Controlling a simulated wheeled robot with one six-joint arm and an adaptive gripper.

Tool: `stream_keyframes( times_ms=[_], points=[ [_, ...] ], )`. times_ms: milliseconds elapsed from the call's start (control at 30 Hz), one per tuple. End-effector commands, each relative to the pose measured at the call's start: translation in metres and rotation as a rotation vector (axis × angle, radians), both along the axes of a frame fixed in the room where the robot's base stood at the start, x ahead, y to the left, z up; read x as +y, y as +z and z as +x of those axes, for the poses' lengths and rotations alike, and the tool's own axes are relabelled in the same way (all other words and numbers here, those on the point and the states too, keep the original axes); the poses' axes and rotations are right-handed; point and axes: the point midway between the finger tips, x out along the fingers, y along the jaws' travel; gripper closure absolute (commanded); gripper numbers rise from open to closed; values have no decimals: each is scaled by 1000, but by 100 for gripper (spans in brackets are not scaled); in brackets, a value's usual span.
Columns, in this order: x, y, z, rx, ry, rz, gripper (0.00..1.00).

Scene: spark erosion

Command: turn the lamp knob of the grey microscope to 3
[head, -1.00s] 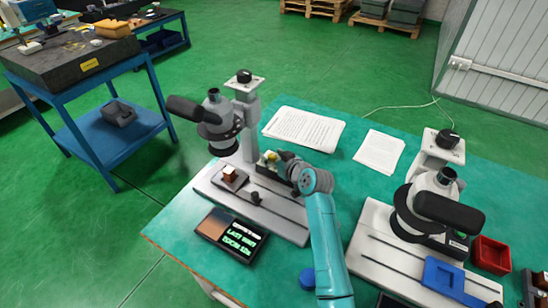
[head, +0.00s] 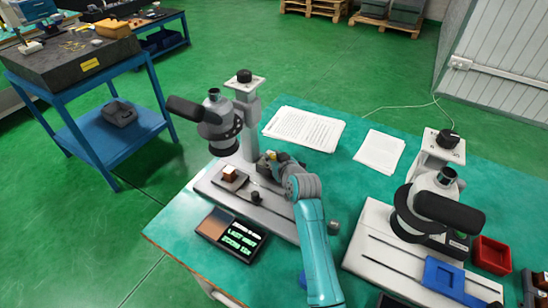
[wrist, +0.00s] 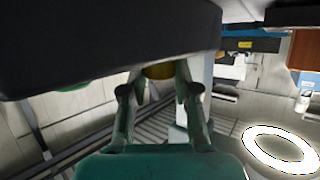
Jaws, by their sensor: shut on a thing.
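The grey microscope (head: 222,128) stands at the left of the green table, with its black eyepiece tube pointing left. A black knob (head: 244,75) sits on a pale plate on top of its column; its setting is too small to read. My gripper (head: 268,160) is low beside the column, far below that knob, and largely hidden by my wrist. In the wrist view, my gripper (wrist: 158,78) has both fingers closed on a yellow rounded thing (wrist: 158,70). A large dark body hides its upper part, and I cannot tell what it belongs to.
A second microscope (head: 435,205) stands at the right, with a blue tray (head: 444,276) and a red bin (head: 491,255) near it. A display box (head: 231,236) lies in front of the grey microscope. Papers (head: 303,128) lie behind my arm.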

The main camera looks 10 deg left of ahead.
Motion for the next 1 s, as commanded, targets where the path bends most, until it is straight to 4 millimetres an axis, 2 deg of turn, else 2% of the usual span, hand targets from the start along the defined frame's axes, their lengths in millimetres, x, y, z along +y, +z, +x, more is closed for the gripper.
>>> stream_keyframes(
  times_ms=[500,1000],
  points=[
    [4,0,-2,-1,-285,-1,100],
    [4,0,-2,1,-370,0,100]
  ],
)
